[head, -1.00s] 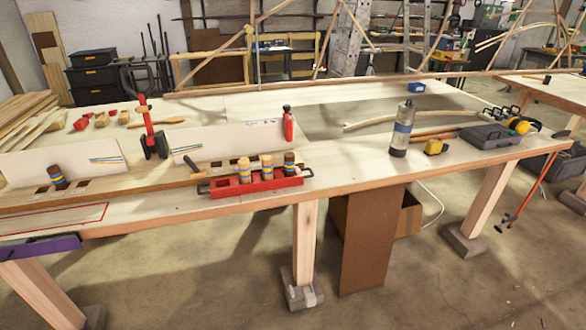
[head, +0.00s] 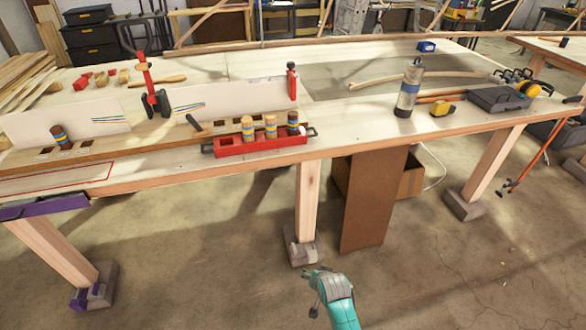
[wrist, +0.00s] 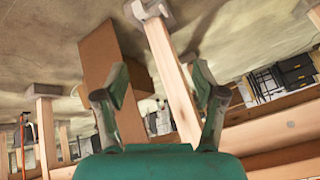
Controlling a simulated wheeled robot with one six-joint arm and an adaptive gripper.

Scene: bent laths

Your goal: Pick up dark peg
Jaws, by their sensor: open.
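One dark peg (head: 293,123) with coloured bands stands at the right end of the red tray (head: 262,144) on the workbench. Two light pegs, one (head: 247,129) and another (head: 270,126), stand beside it in the tray. A second dark peg (head: 61,137) stands, slightly tilted, at the slotted wooden board on the left. My gripper (head: 313,274) is low in front of the bench, well apart from every peg. In the wrist view my gripper (wrist: 160,85) has its two fingers spread with nothing held between them; no peg is clear there.
The workbench's front edge (head: 210,168) and a leg (head: 308,205) lie between my gripper and the pegs. A red clamp (head: 150,85), a upright white panel and a grey cylinder (head: 409,88) stand on the bench. A brown panel (head: 372,200) leans underneath. The floor in front is clear.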

